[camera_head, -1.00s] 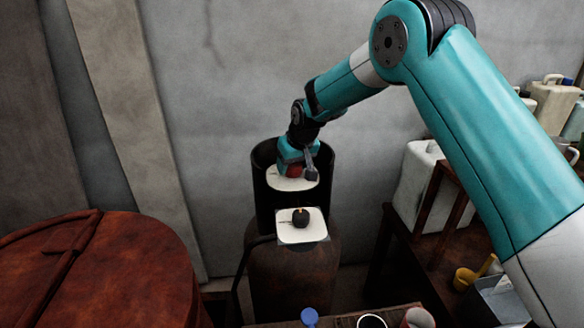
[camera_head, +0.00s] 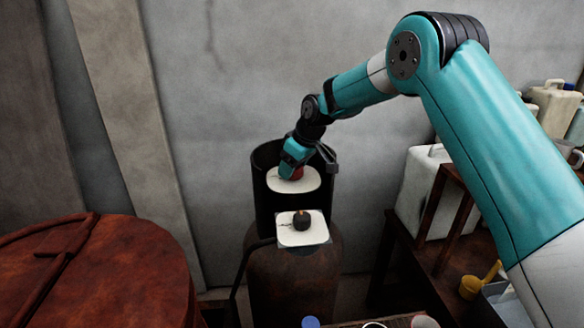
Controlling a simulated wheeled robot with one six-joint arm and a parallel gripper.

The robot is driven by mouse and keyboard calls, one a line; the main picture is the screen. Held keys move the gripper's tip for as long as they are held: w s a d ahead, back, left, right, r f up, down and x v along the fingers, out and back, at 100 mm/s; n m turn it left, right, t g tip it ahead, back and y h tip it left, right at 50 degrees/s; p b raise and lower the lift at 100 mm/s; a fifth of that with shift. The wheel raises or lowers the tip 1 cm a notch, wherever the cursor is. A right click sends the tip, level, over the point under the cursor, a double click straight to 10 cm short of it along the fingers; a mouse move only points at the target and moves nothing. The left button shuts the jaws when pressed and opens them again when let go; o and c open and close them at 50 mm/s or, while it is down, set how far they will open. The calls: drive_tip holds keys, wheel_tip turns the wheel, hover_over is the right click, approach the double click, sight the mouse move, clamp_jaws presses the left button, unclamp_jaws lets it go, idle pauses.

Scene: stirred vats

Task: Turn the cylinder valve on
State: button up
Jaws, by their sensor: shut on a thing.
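The gas cylinder (camera_head: 292,285) is a dark, rusty upright body with a black open-fronted collar (camera_head: 262,196) around its top. Inside the collar a red valve knob (camera_head: 298,173) sits over a white round plate (camera_head: 305,185). My gripper (camera_head: 293,168) reaches down into the collar from the upper right and is shut on the red knob. My gripper hides most of the knob. Lower at the front, a black knob (camera_head: 301,220) with an orange mark stands on a white square plate (camera_head: 290,236).
A rusty round vat lid (camera_head: 110,270) fills the lower left. A grey wall (camera_head: 240,80) is close behind. A blue cap (camera_head: 311,322) shows at the bottom edge.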

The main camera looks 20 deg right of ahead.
drive_tip(key=o, duration=0.9)
drive_tip(key=shift+o, duration=0.2)
drive_tip(key=b+v, duration=0.4)
drive_tip(key=v, duration=1.3)
drive_tip(key=shift+r, duration=0.25)
drive_tip(key=shift+d, duration=0.1)
